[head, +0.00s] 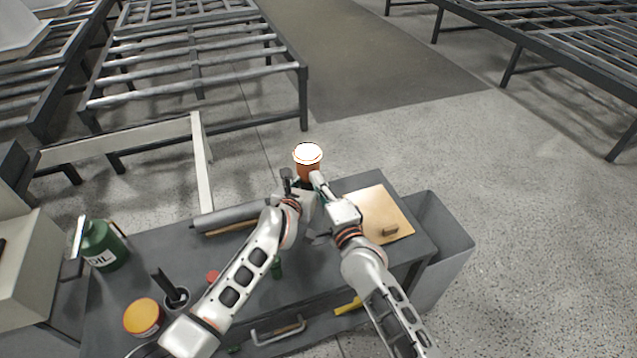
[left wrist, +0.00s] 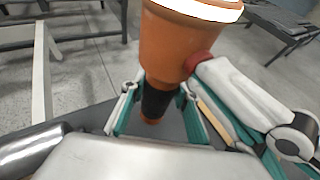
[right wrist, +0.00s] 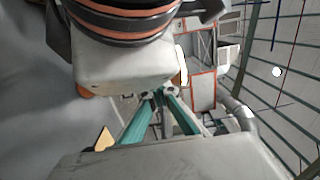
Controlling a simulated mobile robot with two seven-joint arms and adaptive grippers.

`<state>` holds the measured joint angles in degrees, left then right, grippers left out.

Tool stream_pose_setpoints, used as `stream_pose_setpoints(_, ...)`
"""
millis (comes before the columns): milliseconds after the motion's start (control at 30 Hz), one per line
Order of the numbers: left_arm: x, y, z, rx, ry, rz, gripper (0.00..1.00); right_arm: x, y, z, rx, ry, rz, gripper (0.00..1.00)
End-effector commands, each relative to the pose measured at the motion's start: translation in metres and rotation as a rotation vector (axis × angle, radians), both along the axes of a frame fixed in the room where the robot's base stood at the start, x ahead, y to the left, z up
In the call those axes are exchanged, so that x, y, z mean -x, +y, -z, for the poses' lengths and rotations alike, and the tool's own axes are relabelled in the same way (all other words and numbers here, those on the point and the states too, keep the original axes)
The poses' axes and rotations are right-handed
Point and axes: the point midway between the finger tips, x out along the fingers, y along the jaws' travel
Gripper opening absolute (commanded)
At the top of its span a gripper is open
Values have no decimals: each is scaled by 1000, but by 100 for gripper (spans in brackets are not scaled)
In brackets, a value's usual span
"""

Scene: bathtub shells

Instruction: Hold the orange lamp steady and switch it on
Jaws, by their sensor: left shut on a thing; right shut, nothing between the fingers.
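In the left wrist view the lamp (left wrist: 180,45) has a flared orange body above a narrow black grip (left wrist: 157,103). My left gripper (left wrist: 156,92) is shut around that grip. My right gripper (head: 319,182) is shut and empty at the lamp's right side. In the left wrist view its tip is at the red button (left wrist: 198,63) on the lamp's side and seems to touch it. In the right wrist view the right fingertips (right wrist: 160,93) are together; the lamp is not clearly visible there.
On the workbench (head: 130,285) are a green oil can (head: 103,248), an orange-lidded jar (head: 143,316), a grey roll (head: 232,217) and a tan board (head: 378,207) with a small block (head: 390,231). A grey bin (head: 450,240) stands right. Beyond is open floor (head: 420,140).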

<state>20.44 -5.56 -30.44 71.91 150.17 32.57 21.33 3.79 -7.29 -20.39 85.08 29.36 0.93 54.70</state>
Motion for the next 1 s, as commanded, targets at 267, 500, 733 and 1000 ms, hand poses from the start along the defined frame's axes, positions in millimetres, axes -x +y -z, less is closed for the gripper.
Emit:
stream_pose_setpoints(267,2,-2,2,-1,2,4,5,-8,3,0,1,0,0,0)
stream_pose_setpoints(500,3,-4,2,0,3,6,5,-3,1,1,1,1,-1,0)
stream_pose_setpoints(733,2,-2,2,0,4,3,5,33,-12,2,1,2,0,0)
stream_pose_setpoints(1000,1,0,3,-1,5,0,4,88,-32,4,-1,1,0,0)
